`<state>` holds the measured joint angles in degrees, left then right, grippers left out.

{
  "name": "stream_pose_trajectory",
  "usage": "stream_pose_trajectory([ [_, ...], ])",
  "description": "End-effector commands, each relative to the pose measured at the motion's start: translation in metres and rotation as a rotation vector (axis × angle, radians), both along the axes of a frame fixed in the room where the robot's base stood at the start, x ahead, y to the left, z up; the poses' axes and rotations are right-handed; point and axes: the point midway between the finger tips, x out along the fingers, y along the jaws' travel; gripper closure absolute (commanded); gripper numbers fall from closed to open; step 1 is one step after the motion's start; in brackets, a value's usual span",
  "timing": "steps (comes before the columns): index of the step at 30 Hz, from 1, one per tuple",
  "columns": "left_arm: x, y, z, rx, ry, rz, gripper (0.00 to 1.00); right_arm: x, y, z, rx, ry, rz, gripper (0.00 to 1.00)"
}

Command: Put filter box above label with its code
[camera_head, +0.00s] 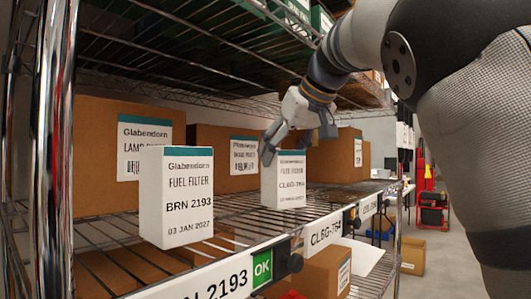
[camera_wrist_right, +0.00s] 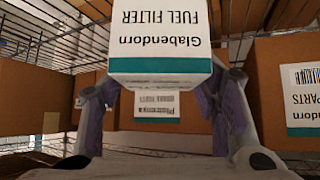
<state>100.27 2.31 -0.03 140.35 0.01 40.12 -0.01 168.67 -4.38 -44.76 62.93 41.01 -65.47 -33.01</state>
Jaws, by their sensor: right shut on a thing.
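A white filter box with a teal top band (camera_head: 284,185) has the code CLBG-764, as far as I can read it. My right gripper (camera_head: 296,148) is shut on its upper part from above. In the right wrist view the box (camera_wrist_right: 160,38) shows upside down between both fingers. It is upright, at or just above the wire shelf; I cannot tell if it touches. A shelf-edge label reading CLBG-764 (camera_head: 325,233) is below it and slightly right. Another white filter box, BRN 2193 (camera_head: 178,205), stands at left above a label ending in 2193 (camera_head: 217,285). My left gripper is out of view.
The wire shelf (camera_head: 110,232) has brown cartons (camera_head: 95,185) along its back. A green OK marker (camera_head: 262,267) and dark clips sit on the front edge. Another label (camera_head: 369,208) is farther right. An upper wire shelf (camera_head: 200,35) hangs above, and chrome posts stand at both ends.

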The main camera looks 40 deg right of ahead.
Motion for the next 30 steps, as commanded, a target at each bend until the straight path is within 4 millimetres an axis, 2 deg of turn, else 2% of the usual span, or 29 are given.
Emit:
stream_pose_trajectory([
  [8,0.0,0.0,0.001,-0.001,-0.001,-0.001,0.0,-0.002,-0.006,0.0,-0.001,-0.006,-0.001,1.0],
  [9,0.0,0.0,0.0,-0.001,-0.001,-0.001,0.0,-0.002,-0.006,-0.001,0.001,-0.003,-0.001,0.42],
  [12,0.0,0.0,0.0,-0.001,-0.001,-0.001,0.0,-0.002,-0.005,-0.001,0.0,-0.003,-0.002,0.24],
  [23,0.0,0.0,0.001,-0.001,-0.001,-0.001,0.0,-0.005,-0.005,0.003,-0.002,-0.006,-0.003,0.24],
  [26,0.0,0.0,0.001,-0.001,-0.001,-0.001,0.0,-0.017,-0.004,0.014,-0.004,-0.007,-0.004,0.24],
  [30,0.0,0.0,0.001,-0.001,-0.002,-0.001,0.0,-0.043,-0.001,0.039,-0.006,-0.006,-0.005,0.24],
])
